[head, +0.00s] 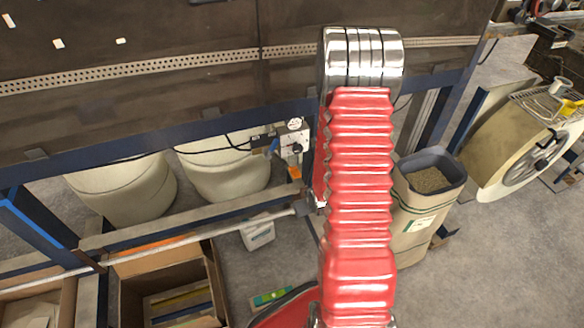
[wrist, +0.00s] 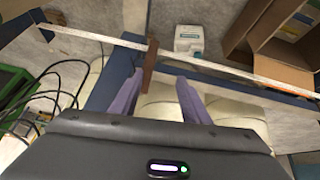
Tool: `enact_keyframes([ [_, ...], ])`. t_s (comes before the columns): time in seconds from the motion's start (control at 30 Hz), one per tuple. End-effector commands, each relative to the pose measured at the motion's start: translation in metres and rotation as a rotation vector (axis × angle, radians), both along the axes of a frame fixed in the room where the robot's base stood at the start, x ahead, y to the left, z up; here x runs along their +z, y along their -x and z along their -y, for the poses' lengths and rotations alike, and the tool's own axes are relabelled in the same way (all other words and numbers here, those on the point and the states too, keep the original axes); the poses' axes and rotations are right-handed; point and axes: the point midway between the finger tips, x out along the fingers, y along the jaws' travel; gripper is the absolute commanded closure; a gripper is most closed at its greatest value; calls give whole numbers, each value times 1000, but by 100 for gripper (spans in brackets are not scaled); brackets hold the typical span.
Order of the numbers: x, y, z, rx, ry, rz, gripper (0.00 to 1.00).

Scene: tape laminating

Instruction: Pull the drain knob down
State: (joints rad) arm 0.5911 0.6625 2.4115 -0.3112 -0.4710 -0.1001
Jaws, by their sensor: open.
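No drain knob can be made out for certain. In the head view a small white panel (head: 293,139) with a round dial and a dark knob-like part hangs on the blue frame, just left of my red arm. A small orange piece (head: 294,173) shows under it. In the wrist view my gripper (wrist: 160,76) is open, its two purple fingers apart. A narrow rust-brown bar (wrist: 150,65) shows between and beyond the fingertips, nearer the left one; contact cannot be told. My arm hides most of the gripper in the head view.
A pale rail (wrist: 95,36) crosses beyond the fingertips. A white jug (head: 257,232) stands on the floor, with cardboard boxes (head: 170,290) to its left. Pale drums (head: 222,170) stand behind the frame. A bin (head: 428,185) stands right of my arm. Black cables (wrist: 40,100) lie left.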

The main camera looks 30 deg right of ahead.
Motion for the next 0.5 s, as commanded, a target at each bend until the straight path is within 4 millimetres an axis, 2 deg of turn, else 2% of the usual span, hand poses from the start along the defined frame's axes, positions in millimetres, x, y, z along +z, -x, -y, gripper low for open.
enact_keyframes([
  [0.23,-13,-26,7,41,40,220,58],
  [0.5,-11,-43,7,63,78,475,58],
])
